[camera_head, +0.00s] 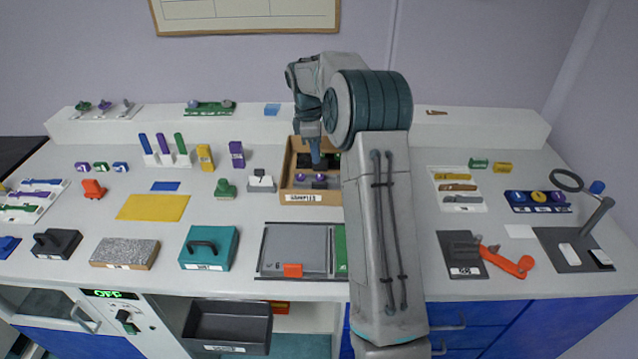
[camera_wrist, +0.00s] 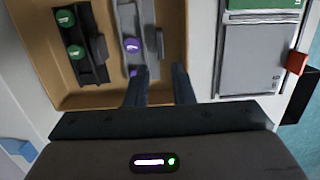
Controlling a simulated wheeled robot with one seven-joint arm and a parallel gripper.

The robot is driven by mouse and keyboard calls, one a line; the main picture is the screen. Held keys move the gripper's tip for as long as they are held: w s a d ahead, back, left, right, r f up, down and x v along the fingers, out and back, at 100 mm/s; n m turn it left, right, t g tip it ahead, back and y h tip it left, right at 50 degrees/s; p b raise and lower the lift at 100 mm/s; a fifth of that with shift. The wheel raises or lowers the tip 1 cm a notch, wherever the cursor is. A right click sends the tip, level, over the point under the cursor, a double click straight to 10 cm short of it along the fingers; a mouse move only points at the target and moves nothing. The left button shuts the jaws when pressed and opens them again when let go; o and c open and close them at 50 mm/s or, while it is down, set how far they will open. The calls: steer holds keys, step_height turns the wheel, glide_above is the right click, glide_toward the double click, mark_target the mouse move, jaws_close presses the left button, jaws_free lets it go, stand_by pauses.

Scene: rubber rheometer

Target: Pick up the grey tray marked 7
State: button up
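A grey tray (camera_wrist: 127,20) with purple discs lies in the wooden samples box; I cannot read a 7 on it. A dark upright tab (camera_wrist: 159,43) stands at its right side in the wrist view. The tray (camera_head: 319,186) also shows in the head view, partly hidden by my arm. My gripper (camera_wrist: 161,70) is open and empty, its fingertips over the box near the tray's lower end. The left finger overlaps the lower purple disc in the picture. In the head view my gripper (camera_head: 317,163) points down over the box.
A black tray (camera_wrist: 83,42) with green discs lies beside the grey one in the box (camera_wrist: 40,75). A grey hinged panel (camera_head: 297,246) with an orange latch sits in front of the box. A small white-and-black item (camera_head: 262,183) stands left of it. Bare white table lies between objects.

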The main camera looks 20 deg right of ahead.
mark_target(319, 182)
steer(key=f, duration=0.4)
steer(key=f+p, duration=0.1)
steer(key=f, duration=0.3)
steer(key=d+f, duration=0.1)
steer(key=f, duration=0.3)
steer(key=shift+s+p, duration=0.15)
steer(key=shift+p, duration=0.25)
jaws_close()
